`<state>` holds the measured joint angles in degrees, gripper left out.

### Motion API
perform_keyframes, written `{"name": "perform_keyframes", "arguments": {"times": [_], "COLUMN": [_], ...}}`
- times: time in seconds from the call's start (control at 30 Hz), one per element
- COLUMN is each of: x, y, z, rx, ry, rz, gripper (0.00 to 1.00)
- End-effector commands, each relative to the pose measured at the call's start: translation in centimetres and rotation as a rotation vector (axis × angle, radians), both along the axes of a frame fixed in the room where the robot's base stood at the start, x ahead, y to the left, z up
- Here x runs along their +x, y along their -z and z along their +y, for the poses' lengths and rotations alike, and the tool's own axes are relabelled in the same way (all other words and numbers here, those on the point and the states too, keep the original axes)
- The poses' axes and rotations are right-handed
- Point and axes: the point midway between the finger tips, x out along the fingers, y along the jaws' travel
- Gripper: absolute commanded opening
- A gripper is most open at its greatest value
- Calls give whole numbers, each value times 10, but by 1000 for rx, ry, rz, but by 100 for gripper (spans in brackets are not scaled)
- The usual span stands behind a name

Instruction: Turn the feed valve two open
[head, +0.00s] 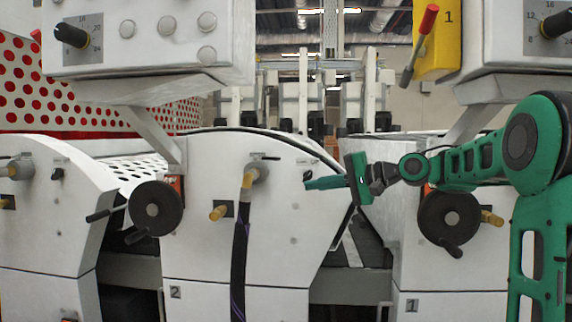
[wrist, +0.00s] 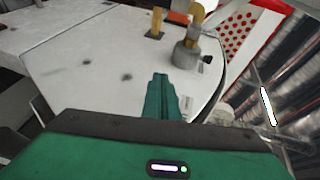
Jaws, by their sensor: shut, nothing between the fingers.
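Panel two (head: 290,240), a white machine face marked 2, carries a round grey valve fitting (head: 260,171) with a small handle on top. A yellow connector (head: 247,181) and a dark hose (head: 239,250) hang from its front. My gripper (head: 308,185) is shut and empty, to the right of the fitting and apart from it. In the wrist view my shut fingers (wrist: 160,80) point toward the panel. The grey fitting (wrist: 186,54) stands ahead and to the right, with a black knob (wrist: 207,59) on its side. Whether the valve is open or closed I cannot tell.
A yellow stub (head: 218,212) sits on a dark square plate left of the hose. A black handwheel (head: 155,208) is further left; another (head: 449,217) is below my arm on panel one (head: 440,275). Control boxes hang above. Room is clear between gripper and fitting.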

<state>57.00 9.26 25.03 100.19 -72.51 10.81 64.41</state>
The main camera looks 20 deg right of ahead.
Motion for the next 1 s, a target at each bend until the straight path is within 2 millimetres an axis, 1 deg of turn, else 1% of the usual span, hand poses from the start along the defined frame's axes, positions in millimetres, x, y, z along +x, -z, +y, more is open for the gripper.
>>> {"name": "perform_keyframes", "arguments": {"times": [0.03,0.1,0.2,0.27,0.37,0.47,0.8,0.9,1.0], "x": [-1,-5,-11,-12,-9,-1,34,41,46], "y": [-18,-39,-58,-64,-67,-67,-66,-66,-66], "z": [-6,-8,-10,-10,-4,6,51,60,65], "rx": [63,137,203,223,234,232,230,230,229], "ry": [-18,-47,-78,-88,-95,-96,-97,-97,-95], "rz": [-24,-46,-66,-72,-73,-73,-72,-72,-72], "gripper": [0,0,0,0,0,0,0,0,0]}}
